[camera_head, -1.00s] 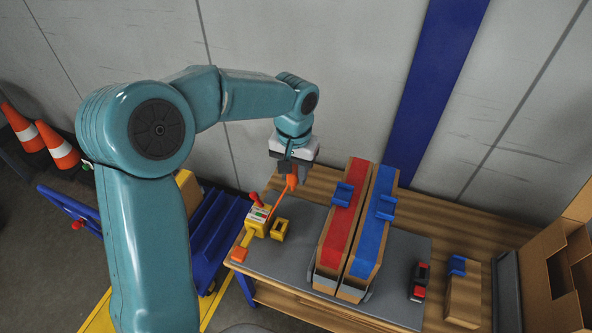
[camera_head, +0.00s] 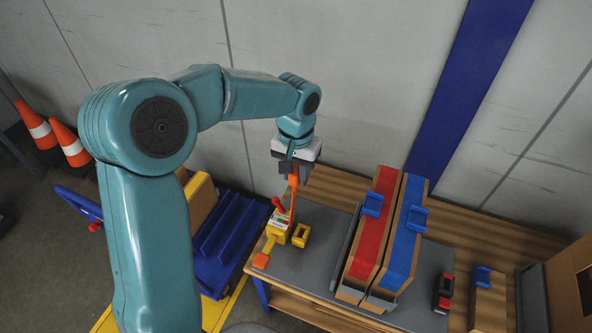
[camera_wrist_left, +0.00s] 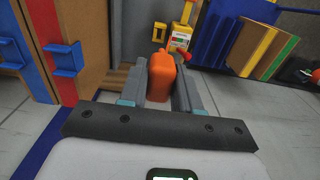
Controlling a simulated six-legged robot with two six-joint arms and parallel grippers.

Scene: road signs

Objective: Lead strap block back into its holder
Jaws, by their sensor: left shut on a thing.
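My left gripper (camera_head: 293,176) is shut on the orange strap block (camera_head: 294,181). It holds the block in the air above the grey mat, near the back of the bench. The block also shows between the fingers in the left wrist view (camera_wrist_left: 162,78). An orange strap (camera_head: 292,206) hangs from it toward the yellow strap tool (camera_head: 279,228), which has a red knob and a small display. A small open yellow holder (camera_head: 301,236) stands just right of the tool, below the block and apart from it. The holder appears empty. My right gripper is not in view.
A red and black item (camera_head: 443,293) lies farther right. A blue rack (camera_head: 228,240) is left of the bench. The wall is behind.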

